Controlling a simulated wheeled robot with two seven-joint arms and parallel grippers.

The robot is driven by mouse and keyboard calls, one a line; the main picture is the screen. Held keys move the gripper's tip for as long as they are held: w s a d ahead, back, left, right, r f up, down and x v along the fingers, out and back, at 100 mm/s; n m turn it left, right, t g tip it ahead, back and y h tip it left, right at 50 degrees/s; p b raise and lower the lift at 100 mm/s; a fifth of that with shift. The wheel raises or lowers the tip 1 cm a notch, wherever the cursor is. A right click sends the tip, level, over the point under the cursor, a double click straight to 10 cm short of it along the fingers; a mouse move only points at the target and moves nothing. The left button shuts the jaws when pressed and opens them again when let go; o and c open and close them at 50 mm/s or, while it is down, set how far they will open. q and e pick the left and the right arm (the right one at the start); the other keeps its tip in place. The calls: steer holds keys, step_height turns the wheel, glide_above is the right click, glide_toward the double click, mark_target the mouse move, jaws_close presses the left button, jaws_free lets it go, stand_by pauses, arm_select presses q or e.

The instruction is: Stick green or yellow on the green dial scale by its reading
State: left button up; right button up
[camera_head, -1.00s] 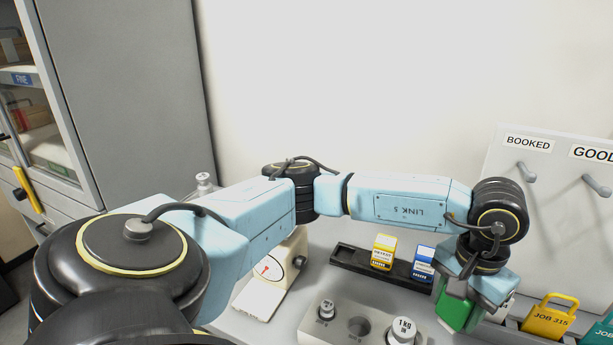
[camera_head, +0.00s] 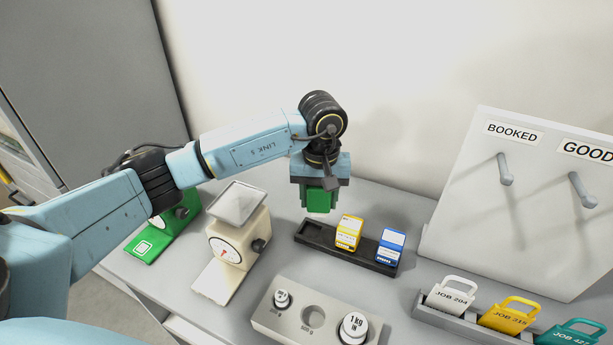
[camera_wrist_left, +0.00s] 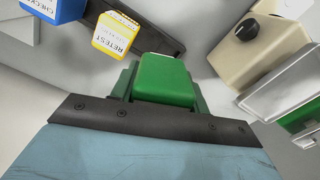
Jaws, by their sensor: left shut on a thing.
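My left gripper (camera_head: 319,197) is shut on a green block (camera_head: 320,201), holding it in the air above the back left end of the black rack. The green block (camera_wrist_left: 165,79) also fills the jaws in the left wrist view. The green dial scale (camera_head: 160,233) stands at the left of the table, partly hidden behind my left arm; its dial reading cannot be made out. A yellow block (camera_head: 348,233) labelled RETEST in the left wrist view (camera_wrist_left: 116,35) stands in the black rack (camera_head: 315,235). My right gripper is not in view.
A cream dial scale (camera_head: 236,240) stands between the green scale and the rack. A blue block (camera_head: 390,250) sits beside the yellow one. A grey weight holder (camera_head: 290,327), a tag tray (camera_head: 440,318) and a pegboard (camera_head: 530,200) are to the front and right.

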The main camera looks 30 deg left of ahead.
arm_select(q)
steer(key=shift+w+a+f+n+p, duration=0.1)
steer(key=shift+w+a+n+p, duration=0.1)
steer(key=shift+a+n+p, duration=0.3)
steer(key=shift+w+a+f+n+p, duration=0.1)
steer(key=shift+w+a+n+p, duration=0.1)
steer(key=shift+a+n+p, duration=0.3)
steer(key=shift+f+n, duration=0.3)
steer(key=shift+n, duration=0.1)
steer(key=shift+w+a+f, duration=0.1)
steer(key=shift+a+f, duration=0.05)
steer(key=shift+f, duration=0.1)
step_height(320, 180, down, 2)
steer(key=shift+f+b, duration=0.1)
steer(key=shift+b, duration=0.4)
steer(key=shift+f+b, duration=1)
steer(key=shift+f, duration=0.8)
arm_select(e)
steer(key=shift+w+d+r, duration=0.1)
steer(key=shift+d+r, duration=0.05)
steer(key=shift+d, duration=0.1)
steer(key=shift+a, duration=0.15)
arm_select(q)
steer(key=shift+b, duration=0.35)
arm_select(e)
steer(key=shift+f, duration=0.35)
arm_select(q)
steer(key=shift+f, duration=0.2)
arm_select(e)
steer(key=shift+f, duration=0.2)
